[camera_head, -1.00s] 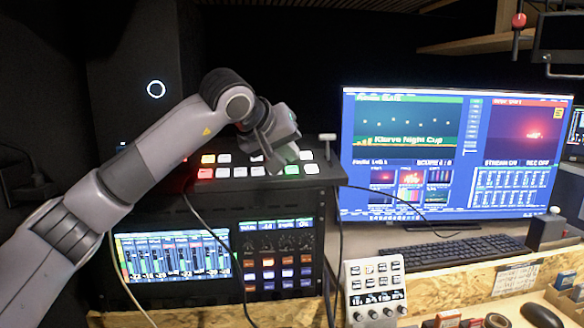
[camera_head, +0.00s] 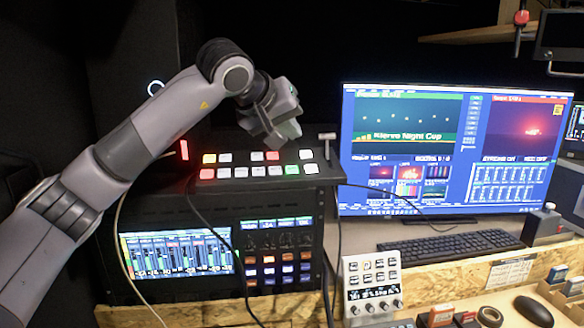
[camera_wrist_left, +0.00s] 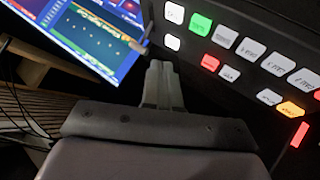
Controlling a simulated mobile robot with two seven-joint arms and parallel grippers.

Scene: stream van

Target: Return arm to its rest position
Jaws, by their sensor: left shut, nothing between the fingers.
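My left gripper (camera_head: 284,138) hangs above the switcher panel (camera_head: 240,182) in the head view, fingers pointing down, apart from its buttons. My left arm (camera_head: 150,135) comes in from the left and bends at a raised elbow joint. In the left wrist view the gripper's fingers (camera_wrist_left: 162,85) are together with nothing between them. The panel's lit buttons (camera_wrist_left: 225,38) lie to the right of the fingers there, several white, with green, red and orange ones among them. My right gripper is not in view.
A monitor (camera_head: 450,150) stands to the right, with a keyboard (camera_head: 455,246) in front. Below the panel is a rack with a screen (camera_head: 178,252). A small control box (camera_head: 372,288) and a mouse (camera_head: 533,311) are at front right. Cables hang in front of the rack.

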